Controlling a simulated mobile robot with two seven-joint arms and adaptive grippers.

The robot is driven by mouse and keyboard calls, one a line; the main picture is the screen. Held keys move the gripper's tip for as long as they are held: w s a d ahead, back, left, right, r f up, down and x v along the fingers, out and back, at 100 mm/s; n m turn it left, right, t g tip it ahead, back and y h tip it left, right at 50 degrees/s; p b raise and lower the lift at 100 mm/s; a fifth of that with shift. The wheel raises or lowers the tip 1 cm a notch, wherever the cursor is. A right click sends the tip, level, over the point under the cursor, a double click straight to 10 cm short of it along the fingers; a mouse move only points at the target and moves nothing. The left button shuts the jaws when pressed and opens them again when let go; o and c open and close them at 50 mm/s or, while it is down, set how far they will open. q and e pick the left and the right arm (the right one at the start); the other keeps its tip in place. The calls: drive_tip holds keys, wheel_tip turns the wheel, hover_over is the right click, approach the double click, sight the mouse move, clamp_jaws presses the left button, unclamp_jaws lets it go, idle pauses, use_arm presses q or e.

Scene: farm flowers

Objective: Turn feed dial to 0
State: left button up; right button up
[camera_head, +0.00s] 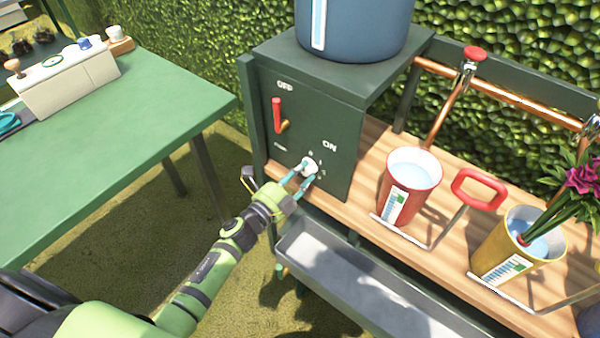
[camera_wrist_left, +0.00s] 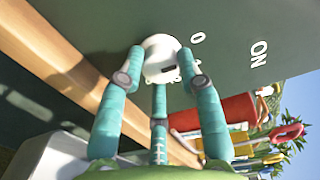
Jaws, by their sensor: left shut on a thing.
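The feed dial is a small white knob (camera_head: 309,166) low on the front of the dark green box (camera_head: 325,130). Small white marks surround it. My left gripper (camera_head: 304,176) is shut on the dial, its teal fingers touching the knob's sides. In the left wrist view the white dial (camera_wrist_left: 160,55) sits between the fingertips of the gripper (camera_wrist_left: 158,68), with a white "0" on the panel to its upper right. A dark slot shows on the dial's lower edge. Some of the marks around it are hidden by the fingers. My right gripper is not in view.
A blue tank (camera_head: 355,30) stands on top. A red bucket (camera_head: 412,180) and a yellow bucket (camera_head: 515,250) stand on the wooden shelf at right. A grey trough (camera_head: 365,290) lies below.

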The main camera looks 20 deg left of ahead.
use_arm(q)
drive_tip(key=shift+w+a+r, duration=0.2)
drive_tip(key=shift+a+r, duration=0.1)
drive_tip(key=shift+a, duration=0.05)
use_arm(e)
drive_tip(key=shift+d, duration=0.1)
use_arm(q)
drive_tip(key=o, duration=1.2)
drive_tip(key=shift+c, duration=0.2)
drive_tip(key=shift+f, duration=0.2)
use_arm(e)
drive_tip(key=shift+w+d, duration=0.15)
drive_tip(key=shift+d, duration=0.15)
use_arm(q)
drive_tip(key=shift+d, duration=0.1)
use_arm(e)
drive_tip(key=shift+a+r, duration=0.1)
use_arm(q)
drive_tip(key=v, duration=1.2)
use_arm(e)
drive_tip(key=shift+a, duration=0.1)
